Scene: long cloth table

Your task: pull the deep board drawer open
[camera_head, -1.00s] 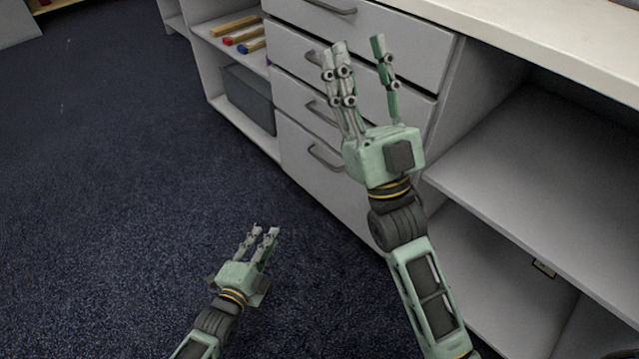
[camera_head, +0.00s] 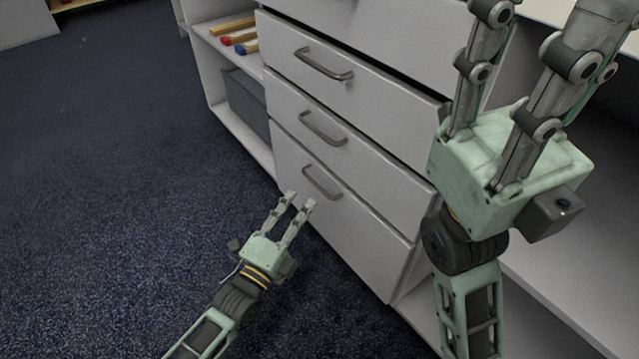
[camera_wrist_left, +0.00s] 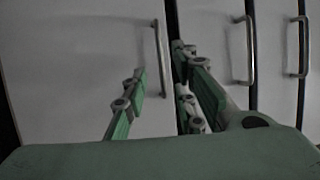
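The lowest, tallest drawer front (camera_head: 350,225) of the white drawer stack looks flush with the cabinet. Its grey bar handle (camera_head: 322,181) is near its top edge. My left gripper (camera_head: 299,200) points up at this drawer in the head view, with its fingertips just below and left of the handle. In the left wrist view its fingers (camera_wrist_left: 158,68) are apart and empty. The handle (camera_wrist_left: 160,65) appears between them there, not visibly touched. My right gripper (camera_head: 545,30) is large at the right, its fingers spread and empty, with the tips cut off by the frame.
Two shallower drawers with handles (camera_head: 323,128) (camera_head: 323,64) are above. Left of them a shelf holds coloured rods (camera_head: 238,38) over a grey bin (camera_head: 247,105). Open shelves (camera_head: 560,285) are at the right behind my right arm. The dark carpet (camera_head: 110,180) is clear.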

